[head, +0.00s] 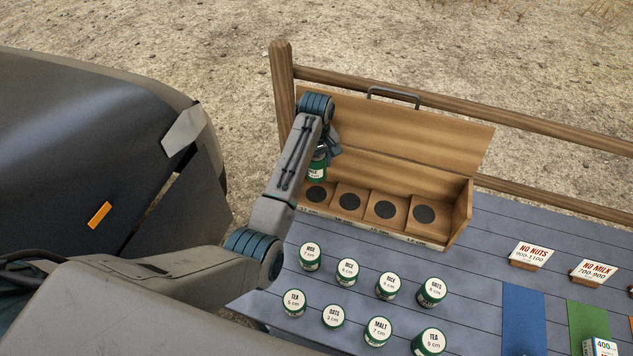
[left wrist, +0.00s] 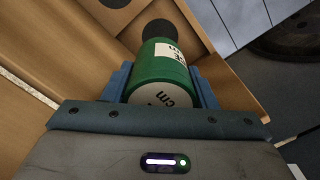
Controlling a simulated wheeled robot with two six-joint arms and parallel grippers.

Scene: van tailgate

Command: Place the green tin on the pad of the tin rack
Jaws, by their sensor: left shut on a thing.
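My left gripper (left wrist: 162,88) is shut on a green tin (left wrist: 163,65) with a white label and a pale lid marked in cm. In the head view the green tin (head: 317,168) is partly hidden by my left arm, at the left end of the wooden tin rack (head: 400,160). The rack has a row of several compartments with round dark pads. The leftmost visible pad (head: 316,194) lies just below the tin; a dark pad also shows beyond the tin in the left wrist view (left wrist: 159,29). I cannot tell whether the tin touches it. My right gripper is not in view.
Several green tins (head: 387,286) with white lids stand on the grey table (head: 470,270) in front of the rack. Small signs (head: 531,256), a blue mat (head: 523,320) and a green mat (head: 590,322) lie at the right. A wooden rail (head: 540,120) runs behind the rack.

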